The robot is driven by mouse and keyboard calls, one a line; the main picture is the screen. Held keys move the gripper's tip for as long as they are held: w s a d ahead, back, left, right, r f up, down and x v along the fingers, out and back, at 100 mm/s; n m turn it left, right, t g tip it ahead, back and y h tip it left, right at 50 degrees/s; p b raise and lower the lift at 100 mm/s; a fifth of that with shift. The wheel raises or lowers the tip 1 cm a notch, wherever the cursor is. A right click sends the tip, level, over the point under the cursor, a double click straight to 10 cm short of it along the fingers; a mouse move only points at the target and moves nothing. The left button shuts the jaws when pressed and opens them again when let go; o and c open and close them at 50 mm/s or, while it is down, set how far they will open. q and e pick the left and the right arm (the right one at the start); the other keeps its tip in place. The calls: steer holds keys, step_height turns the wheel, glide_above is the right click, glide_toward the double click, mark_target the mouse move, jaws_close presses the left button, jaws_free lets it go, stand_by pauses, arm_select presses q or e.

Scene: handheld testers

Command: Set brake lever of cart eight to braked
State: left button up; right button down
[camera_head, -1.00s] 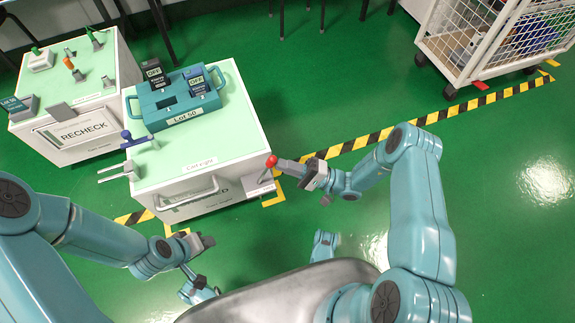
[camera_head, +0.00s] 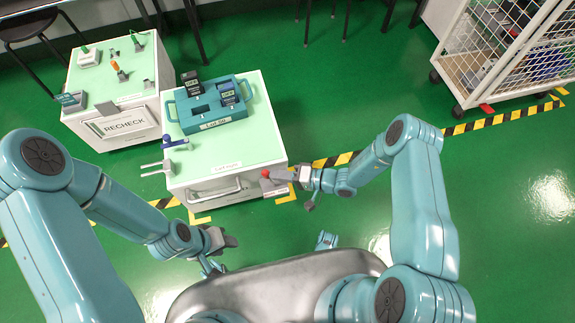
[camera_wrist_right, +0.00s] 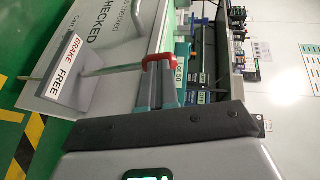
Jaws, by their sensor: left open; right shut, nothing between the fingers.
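Cart eight is the white cart with a pale green top (camera_head: 258,120) in the head view. Its brake lever has a red knob (camera_head: 265,173) near the front right corner. In the right wrist view the lever's grey rod (camera_wrist_right: 110,70) runs from a plate marked BRAKE and FREE (camera_wrist_right: 72,72) to the red end (camera_wrist_right: 157,60). I cannot tell which mark it stands at. My right gripper (camera_head: 281,177) is shut and empty, its fingers (camera_wrist_right: 166,88) at the red end, apparently touching it. My left gripper (camera_head: 226,239) is open and empty, in front of the cart.
A teal "Lot 50" case (camera_head: 211,108) with handheld testers stands on the cart. A blue-knobbed lever (camera_head: 170,140) is at its left. A RECHECK cart (camera_head: 122,124) stands behind left, a wire cage trolley (camera_head: 500,60) far right. Green floor between is clear.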

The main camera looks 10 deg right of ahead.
arm_select(q)
step_height(320, 180, up, 4)
steer(key=p, duration=0.2)
steer(key=shift+p, duration=0.4)
arm_select(e)
steer(key=a+h, duration=0.1)
steer(key=a, duration=0.2)
steer(key=shift+s+a+n, duration=0.1)
steer(key=shift+a+n, duration=0.1)
steer(key=shift+n, duration=0.1)
steer(key=shift+d, duration=0.15)
